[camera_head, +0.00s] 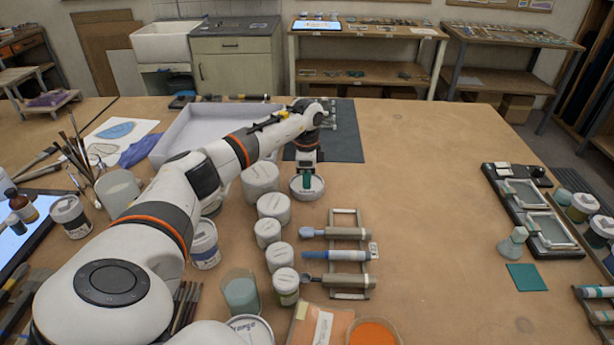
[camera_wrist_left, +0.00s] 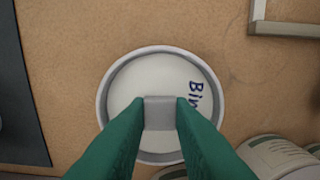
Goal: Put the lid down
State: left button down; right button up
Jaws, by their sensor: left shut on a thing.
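The lid (camera_head: 315,192) is round and white with a grey raised rim, seen on or just above the table right of the row of jars. In the left wrist view the lid (camera_wrist_left: 140,82) carries blue writing starting "Bin", and a grey block stands at its middle. My left gripper (camera_head: 307,183) points down over the lid. Its green fingers (camera_wrist_left: 160,112) are shut on the grey block in the wrist view. Whether the lid's underside touches the table is hidden. My right gripper is not in view.
Several white-topped jars (camera_head: 267,232) stand left and nearer. A dark mat (camera_head: 345,135) and a pale tray (camera_head: 190,130) lie behind. The table (camera_head: 430,190) is clear to the right.

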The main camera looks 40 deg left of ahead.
pick_arm(q)
jog(key=c, duration=1.3)
grip_release()
jog(key=shift+f, duration=0.1)
jog(key=shift+c, duration=0.2)
jog(key=shift+o, duration=0.3)
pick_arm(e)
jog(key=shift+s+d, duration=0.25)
pick_arm(q)
jog(key=shift+r, duration=0.6)
notch_tip(320, 180, up, 11)
jog(key=b, duration=0.3)
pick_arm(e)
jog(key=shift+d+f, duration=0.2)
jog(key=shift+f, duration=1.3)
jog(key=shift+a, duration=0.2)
